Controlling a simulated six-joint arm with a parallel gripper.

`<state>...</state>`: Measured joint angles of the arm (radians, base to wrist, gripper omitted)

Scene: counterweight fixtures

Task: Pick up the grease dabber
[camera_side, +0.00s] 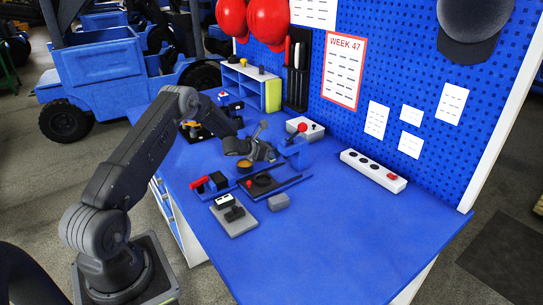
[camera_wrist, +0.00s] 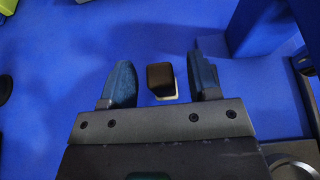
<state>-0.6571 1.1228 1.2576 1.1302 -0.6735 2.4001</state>
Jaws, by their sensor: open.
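My gripper (camera_side: 262,150) is low over the blue bench in the side view. In the wrist view my gripper (camera_wrist: 161,62) is open, with a blue-grey finger on each side. Between the fingers is a small block with a dark brown top and a pale lower edge (camera_wrist: 161,78). It may be the grease dabber, but I cannot tell for sure. There is a gap between it and each finger. In the side view my gripper hides whatever lies between its fingers.
A white switch strip (camera_side: 373,170) lies by the pegboard. The bench's right front is clear.

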